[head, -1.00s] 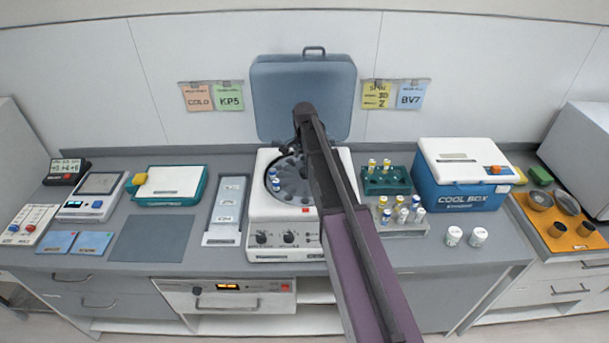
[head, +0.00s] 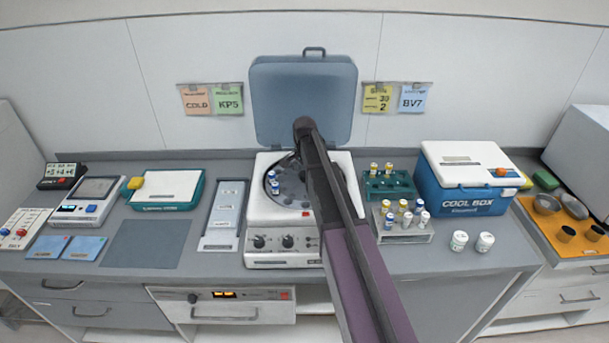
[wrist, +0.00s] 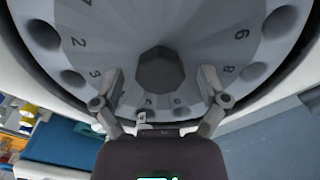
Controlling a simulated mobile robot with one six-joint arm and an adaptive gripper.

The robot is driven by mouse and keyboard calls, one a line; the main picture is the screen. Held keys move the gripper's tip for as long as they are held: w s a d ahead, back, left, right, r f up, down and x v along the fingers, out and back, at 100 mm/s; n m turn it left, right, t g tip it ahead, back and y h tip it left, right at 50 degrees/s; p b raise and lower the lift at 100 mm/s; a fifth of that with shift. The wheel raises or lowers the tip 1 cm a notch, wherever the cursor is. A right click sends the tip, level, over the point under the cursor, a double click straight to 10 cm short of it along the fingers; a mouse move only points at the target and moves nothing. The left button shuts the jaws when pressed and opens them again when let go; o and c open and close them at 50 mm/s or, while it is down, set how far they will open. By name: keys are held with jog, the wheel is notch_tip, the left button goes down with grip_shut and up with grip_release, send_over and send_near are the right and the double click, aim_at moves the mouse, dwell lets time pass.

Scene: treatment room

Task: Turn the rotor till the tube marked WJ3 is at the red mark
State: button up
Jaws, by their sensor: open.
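The centrifuge (head: 285,247) stands open with its grey rotor (head: 291,187) in the bowl. Two blue-capped tubes (head: 274,187) sit in the rotor's left side; their markings are too small to read. A small red mark (head: 306,213) shows at the front rim of the bowl. In the wrist view the rotor (wrist: 205,45) shows numbered holes around a dark faceted hub (wrist: 160,72). My gripper (wrist: 160,78) is open above the rotor, with one finger on each side of the hub; contact cannot be told. My arm hides the rotor's right side in the head view.
The raised lid (head: 303,100) stands behind the rotor. To the right are a green rack (head: 390,188), a clear rack of several vials (head: 408,238), two white jars (head: 472,241) and a cool box (head: 465,180). A label tray (head: 222,225) lies at left.

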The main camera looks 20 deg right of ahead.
grip_shut()
jog(key=shift+d, duration=0.15)
